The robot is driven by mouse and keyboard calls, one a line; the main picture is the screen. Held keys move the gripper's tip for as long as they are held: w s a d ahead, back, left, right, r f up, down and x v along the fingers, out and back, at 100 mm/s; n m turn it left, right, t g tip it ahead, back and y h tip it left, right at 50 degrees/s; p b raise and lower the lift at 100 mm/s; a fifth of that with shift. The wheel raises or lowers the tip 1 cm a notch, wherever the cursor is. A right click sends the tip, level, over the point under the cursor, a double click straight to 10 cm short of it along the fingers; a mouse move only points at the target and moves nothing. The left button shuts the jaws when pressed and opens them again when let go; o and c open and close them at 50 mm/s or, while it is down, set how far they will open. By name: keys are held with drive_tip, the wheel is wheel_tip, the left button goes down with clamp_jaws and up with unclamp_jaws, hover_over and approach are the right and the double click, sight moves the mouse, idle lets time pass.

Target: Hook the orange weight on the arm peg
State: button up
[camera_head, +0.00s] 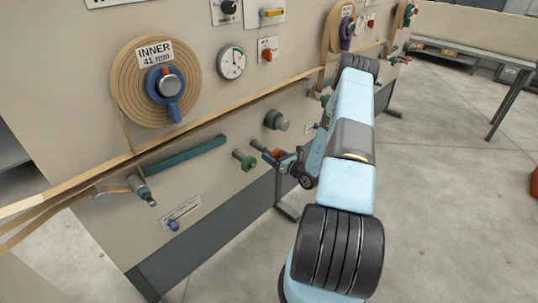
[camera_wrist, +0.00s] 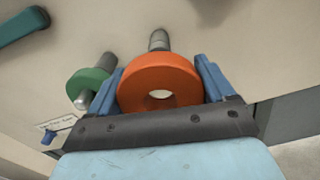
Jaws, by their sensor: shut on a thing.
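My gripper (camera_wrist: 160,85) is shut on the orange weight (camera_wrist: 185,80), a disc with a centre hole, with one blue finger on each side. The weight is mostly hidden behind my arm in the head view (camera_head: 277,153). A grey peg (camera_wrist: 158,40) shows just beyond the weight's upper edge; I cannot tell whether it enters the hole. The teal arm (camera_head: 190,150) is on the panel, left of my gripper, and its near end shows at the wrist view's upper left (camera_wrist: 20,25). A grey-tipped peg (camera_head: 146,194) stands out at the arm's lower left end.
A green weight (camera_head: 247,162) hangs on a peg just left of my gripper. A grey knob (camera_head: 276,120) sticks out above. The wooden strip (camera_head: 220,108) crosses the panel above the arm. A blue lever (camera_head: 174,225) is below. Open floor lies right.

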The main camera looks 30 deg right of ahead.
drive_tip(key=r+v, duration=0.1)
drive_tip(key=v, duration=0.9)
drive_tip(key=shift+s, duration=0.4)
drive_tip(key=shift+d, duration=0.15)
idle(0.6)
